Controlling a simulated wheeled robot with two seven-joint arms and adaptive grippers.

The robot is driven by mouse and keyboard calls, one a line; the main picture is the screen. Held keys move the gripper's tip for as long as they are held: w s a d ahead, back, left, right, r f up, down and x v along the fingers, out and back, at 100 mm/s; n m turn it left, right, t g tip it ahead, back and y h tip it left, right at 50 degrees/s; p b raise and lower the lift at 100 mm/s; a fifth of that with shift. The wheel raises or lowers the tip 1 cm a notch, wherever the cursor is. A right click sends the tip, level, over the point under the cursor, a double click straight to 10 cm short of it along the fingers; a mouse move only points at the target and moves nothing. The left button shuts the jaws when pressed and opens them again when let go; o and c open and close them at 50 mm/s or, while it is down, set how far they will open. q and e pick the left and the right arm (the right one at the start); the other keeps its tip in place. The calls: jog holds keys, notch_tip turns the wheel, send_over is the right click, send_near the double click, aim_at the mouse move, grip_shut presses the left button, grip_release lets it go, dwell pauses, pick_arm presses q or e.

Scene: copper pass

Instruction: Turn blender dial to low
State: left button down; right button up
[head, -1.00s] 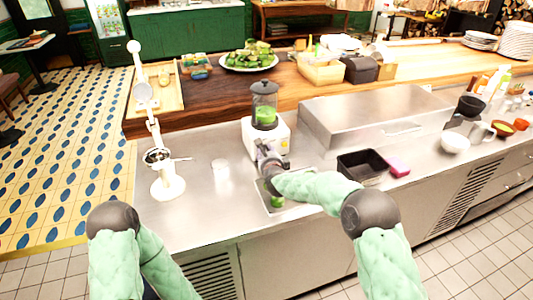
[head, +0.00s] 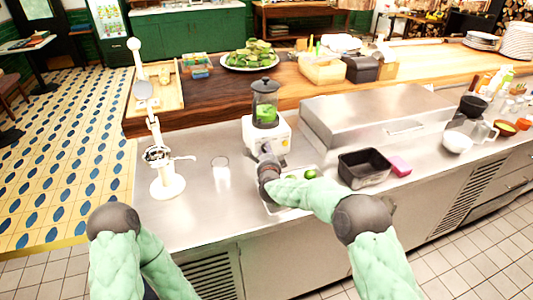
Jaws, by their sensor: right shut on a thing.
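The blender (head: 264,108) stands on the steel counter, with a white base, a clear jar holding something green, and a dark lid. My right gripper (head: 266,160) is at the lower front of the blender base (head: 281,134). It is shut on the blender dial, which the gripper itself hides, so its setting cannot be read. My left arm shows at the lower left, but its gripper is not in view.
A metal tray (head: 318,169) with green limes (head: 311,174) lies under my right forearm. A black bin (head: 363,170) and pink sponge (head: 400,166) sit to the right. A clear glass (head: 221,170) and white juicer press (head: 167,185) stand to the left.

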jog(key=o, duration=1.1)
jog(key=shift+o, duration=0.2)
jog(key=shift+s, duration=0.15)
jog(key=s, duration=0.4)
jog(key=s+r, duration=0.1)
jog(key=s, duration=0.6)
jog(key=shift+s+d+r, duration=0.3)
jog(key=shift+r, duration=0.1)
